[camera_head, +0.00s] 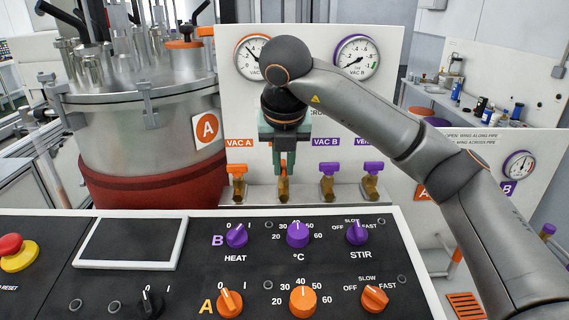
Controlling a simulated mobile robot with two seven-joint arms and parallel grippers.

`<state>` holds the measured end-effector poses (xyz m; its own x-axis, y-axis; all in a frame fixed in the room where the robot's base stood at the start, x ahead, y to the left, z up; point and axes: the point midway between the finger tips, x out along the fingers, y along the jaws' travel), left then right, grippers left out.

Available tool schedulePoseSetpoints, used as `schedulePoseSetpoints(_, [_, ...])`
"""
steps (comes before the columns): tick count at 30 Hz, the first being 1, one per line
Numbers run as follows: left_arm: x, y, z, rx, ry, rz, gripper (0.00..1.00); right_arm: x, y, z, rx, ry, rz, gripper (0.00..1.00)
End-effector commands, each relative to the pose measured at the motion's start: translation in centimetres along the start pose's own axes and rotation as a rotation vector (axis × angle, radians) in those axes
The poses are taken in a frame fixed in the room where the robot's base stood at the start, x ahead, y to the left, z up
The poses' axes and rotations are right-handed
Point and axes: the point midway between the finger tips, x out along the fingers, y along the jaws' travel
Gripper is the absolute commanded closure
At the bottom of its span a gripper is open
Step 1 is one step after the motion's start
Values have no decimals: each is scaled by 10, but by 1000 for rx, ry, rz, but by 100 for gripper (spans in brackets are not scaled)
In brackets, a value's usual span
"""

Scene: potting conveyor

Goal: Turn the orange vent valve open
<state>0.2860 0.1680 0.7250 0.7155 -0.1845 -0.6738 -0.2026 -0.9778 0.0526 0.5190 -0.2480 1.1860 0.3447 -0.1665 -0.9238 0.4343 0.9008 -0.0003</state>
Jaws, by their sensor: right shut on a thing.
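My right gripper (284,172) reaches down in front of the white valve panel, its dark green fingers shut around the top of the second valve from the left. That valve, the vent valve, shows its brass body (284,191) just below the fingertips. My left gripper is not in view.
Gauges VAC A (252,57) and VAC B (356,57) sit above the valves. A steel vessel (150,130) stands close on the left. The black control panel (205,265) with several knobs lies in front. My right arm covers the right side.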

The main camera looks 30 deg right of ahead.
Motion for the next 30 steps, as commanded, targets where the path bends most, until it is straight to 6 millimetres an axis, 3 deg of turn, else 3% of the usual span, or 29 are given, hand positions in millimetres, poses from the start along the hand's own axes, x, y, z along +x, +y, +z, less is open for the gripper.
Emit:
schedulePoseSetpoints(10, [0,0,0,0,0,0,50,0,0,0,2,-1,0,100])
schedulePoseSetpoints(11, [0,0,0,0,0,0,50,0,0,0,2,-1,1,83])
schedulePoseSetpoints(18, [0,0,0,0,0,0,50,0,0,0,1,0,0,56])
schedulePoseSetpoints(26, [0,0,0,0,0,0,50,-1,0,0,1,0,0,56])
schedulePoseSetpoints(30, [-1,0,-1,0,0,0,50,-12,0,1,1,-3,2,56])
